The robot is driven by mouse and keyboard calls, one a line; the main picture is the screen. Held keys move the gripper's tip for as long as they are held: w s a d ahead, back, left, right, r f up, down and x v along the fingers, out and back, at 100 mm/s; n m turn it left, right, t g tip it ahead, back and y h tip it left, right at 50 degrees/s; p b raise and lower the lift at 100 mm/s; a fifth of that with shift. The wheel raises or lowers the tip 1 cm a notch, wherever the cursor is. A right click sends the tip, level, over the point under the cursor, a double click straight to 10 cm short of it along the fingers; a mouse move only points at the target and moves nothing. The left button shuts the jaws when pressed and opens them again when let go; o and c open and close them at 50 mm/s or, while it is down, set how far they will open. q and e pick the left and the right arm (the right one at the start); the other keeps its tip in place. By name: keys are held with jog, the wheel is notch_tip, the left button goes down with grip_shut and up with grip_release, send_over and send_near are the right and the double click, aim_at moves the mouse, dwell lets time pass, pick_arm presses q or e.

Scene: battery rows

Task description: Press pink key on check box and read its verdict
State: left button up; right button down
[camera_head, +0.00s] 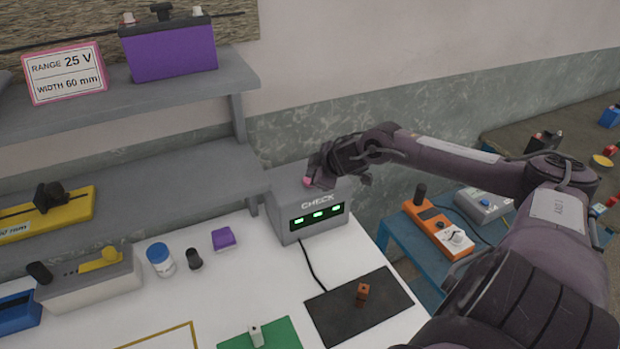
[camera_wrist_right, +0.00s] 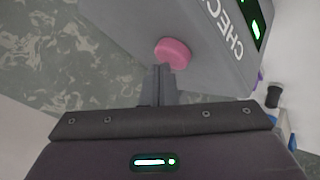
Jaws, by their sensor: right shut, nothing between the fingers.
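The grey check box (camera_head: 290,222) stands at the back right of the white table, with "CHECK" on its front. Its dark display (camera_head: 318,214) shows three lit green marks. The pink key (camera_head: 308,182) is on the box's top; it also shows in the right wrist view (camera_wrist_right: 173,53). My right gripper (camera_wrist_right: 160,70) is shut and empty, its fingertips at the pink key's edge. I cannot tell whether they press it. In the head view the right gripper (camera_head: 318,178) is over the box top. My left gripper is not in view.
A black mat (camera_head: 340,318) with a small brown piece (camera_head: 362,294) and a green mat (camera_head: 285,335) with a pale piece (camera_head: 256,334) lie in front. A grey shelf (camera_head: 170,88) holds a purple battery (camera_head: 170,52). An orange meter (camera_head: 437,228) lies on a blue stand at right.

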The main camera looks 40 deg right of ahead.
jog(key=shift+f, duration=0.1)
dwell(0.3)
jog(key=shift+f, duration=0.4)
jog(key=shift+s, duration=0.1)
jog(key=shift+r+p, duration=0.4)
jog(key=shift+p, duration=0.3)
notch_tip(320, 180, up, 6)
jog(key=p, duration=0.6)
jog(key=shift+r+p, duration=0.1)
jog(key=shift+p, duration=0.3)
